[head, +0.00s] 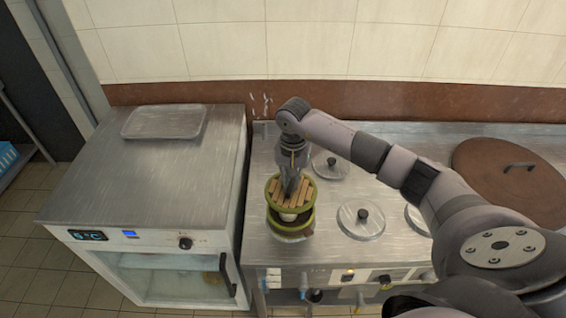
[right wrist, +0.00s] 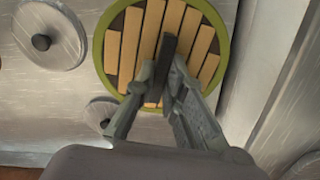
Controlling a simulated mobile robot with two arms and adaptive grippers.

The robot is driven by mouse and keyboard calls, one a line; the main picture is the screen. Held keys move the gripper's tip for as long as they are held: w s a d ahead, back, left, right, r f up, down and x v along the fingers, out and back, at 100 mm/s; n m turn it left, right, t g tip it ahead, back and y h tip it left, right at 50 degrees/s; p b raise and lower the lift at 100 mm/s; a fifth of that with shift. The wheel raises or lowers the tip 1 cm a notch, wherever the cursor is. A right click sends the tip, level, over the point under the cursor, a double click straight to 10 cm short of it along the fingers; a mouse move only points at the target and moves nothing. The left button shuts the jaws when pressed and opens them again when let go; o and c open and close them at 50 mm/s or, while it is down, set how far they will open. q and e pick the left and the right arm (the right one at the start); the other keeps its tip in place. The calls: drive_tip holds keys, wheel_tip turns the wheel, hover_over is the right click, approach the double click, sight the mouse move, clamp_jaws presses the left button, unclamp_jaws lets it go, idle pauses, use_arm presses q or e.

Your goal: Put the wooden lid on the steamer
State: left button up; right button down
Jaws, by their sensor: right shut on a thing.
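The round wooden lid (head: 304,193), with tan slats and a green rim, is in my right gripper (head: 291,188). In the right wrist view the fingers (right wrist: 165,84) are closed on the dark bar handle (right wrist: 167,50) across the slats of the lid (right wrist: 129,42). The green-rimmed steamer (head: 273,220) is just below the lid in the head view, with a pale, rounded thing showing inside. The lid hides the steamer's back part. The lid appears raised and set back from the steamer's front edge; the exact gap cannot be told. My left gripper is out of view.
Round metal pot lids with black knobs (head: 361,222) (head: 331,166) lie on the steel counter right of the steamer. A big brown lid (head: 510,178) is farther right. A steel cabinet (head: 150,190) with a tray (head: 165,121) on top stands left, across a narrow gap.

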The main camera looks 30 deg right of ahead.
sight(292, 194)
drive_tip(key=shift+s+a+f, duration=0.1)
drive_tip(key=shift+s, duration=0.15)
drive_tip(key=shift+w+f+b, duration=0.2)
drive_tip(key=shift+f+b, duration=0.25)
drive_tip(key=shift+f, duration=0.5)
drive_tip(key=shift+f+b, duration=0.5)
drive_tip(key=shift+f, duration=0.35)
drive_tip(key=shift+s+f+b, duration=0.1)
drive_tip(key=shift+f+b, duration=0.35)
drive_tip(key=shift+f, duration=0.85)
use_arm(q)
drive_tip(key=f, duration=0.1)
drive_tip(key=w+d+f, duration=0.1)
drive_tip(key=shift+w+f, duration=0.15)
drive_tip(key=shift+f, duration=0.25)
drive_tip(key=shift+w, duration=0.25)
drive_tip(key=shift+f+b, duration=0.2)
drive_tip(key=shift+b, duration=0.25)
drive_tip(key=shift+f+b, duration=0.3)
